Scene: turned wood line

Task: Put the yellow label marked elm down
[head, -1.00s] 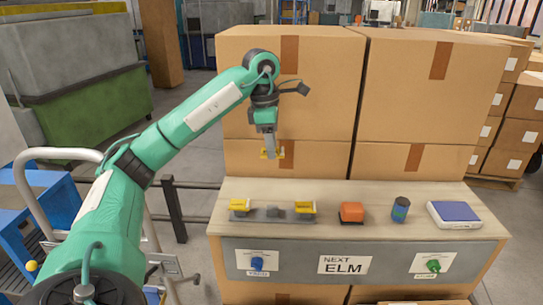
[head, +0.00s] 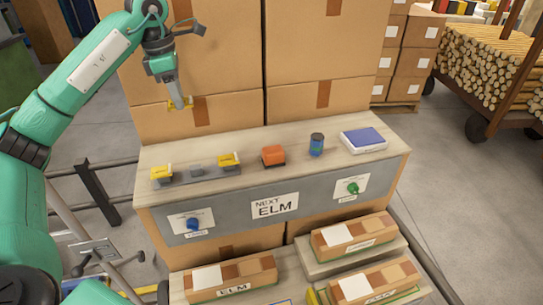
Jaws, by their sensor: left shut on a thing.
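The writing on this label is too small to read. Two more yellow labels, one at the left (head: 161,173) and one at the right (head: 229,160), sit on a grey holder (head: 196,173) on the bench top. A white card (head: 274,207) on the bench front reads NEXT ELM. My right gripper is not in view.
An orange block (head: 273,155), a dark blue cylinder (head: 316,145) and a blue-topped scale (head: 364,140) stand on the bench. Large cartons (head: 325,50) stand behind the bench.

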